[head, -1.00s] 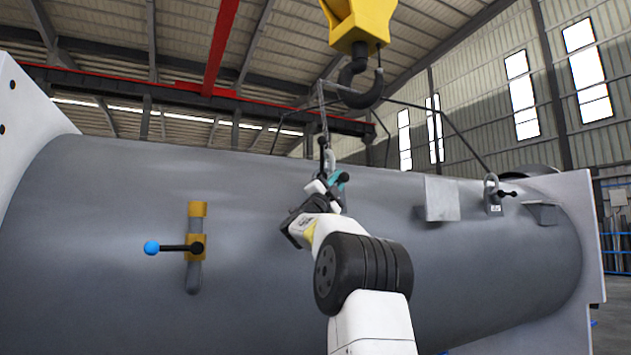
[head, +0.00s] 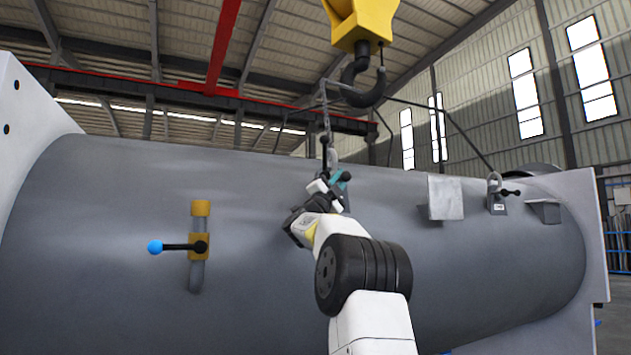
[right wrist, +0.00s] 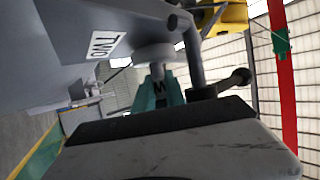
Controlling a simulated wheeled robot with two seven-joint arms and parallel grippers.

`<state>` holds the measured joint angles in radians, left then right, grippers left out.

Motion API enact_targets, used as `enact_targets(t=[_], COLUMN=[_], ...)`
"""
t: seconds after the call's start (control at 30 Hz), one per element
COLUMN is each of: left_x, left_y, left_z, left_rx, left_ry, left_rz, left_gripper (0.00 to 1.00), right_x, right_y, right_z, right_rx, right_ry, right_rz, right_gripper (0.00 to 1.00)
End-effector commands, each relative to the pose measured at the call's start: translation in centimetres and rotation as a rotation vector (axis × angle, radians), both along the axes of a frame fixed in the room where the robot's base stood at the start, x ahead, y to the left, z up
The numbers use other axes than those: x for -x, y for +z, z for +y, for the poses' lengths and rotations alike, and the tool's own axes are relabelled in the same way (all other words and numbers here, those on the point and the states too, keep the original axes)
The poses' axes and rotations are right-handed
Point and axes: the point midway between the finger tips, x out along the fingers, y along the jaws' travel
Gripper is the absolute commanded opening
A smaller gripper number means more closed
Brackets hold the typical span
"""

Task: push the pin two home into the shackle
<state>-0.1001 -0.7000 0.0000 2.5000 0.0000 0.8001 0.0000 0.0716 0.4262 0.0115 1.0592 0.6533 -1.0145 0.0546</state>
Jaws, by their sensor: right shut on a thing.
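The lug labelled TWO (right wrist: 103,44) fills the upper left of the right wrist view. The grey shackle (right wrist: 190,52) stands beside it; in the head view the shackle (head: 332,157) hangs on the sling above the grey shell. My right gripper (right wrist: 160,92) has teal fingers, shut on pin two close beside the lug and shackle. A black ball-ended handle (right wrist: 238,78) of the pin sticks out to the right of the fingers. In the head view my right gripper (head: 340,182) is at the shackle and partly hides it. How deep the pin sits is hidden. My left gripper is out of view.
A yellow crane hook block (head: 360,25) hangs above, with sling legs running down. Another shackle (head: 494,183) with a black-handled pin is at right. A yellow bracket (head: 199,245) with a blue-ended handle is on the shell (head: 110,220) at left.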

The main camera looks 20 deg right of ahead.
Motion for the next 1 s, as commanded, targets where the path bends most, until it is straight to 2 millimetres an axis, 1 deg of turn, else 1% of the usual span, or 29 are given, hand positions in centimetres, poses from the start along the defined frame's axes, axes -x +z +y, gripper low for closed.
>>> enact_targets(t=[0.8, 1.0], left_x=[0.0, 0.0], left_y=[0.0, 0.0], left_z=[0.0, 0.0], left_rx=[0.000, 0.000], left_ry=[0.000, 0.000], left_rz=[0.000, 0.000], left_gripper=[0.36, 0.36], right_x=[3.4, 3.7], right_y=[0.1, 0.0], right_z=[-0.3, -0.3], right_rx=[0.000, 0.001], right_ry=[0.000, 0.000], right_rz=[-0.002, -0.001], right_gripper=[0.00, 0.00])
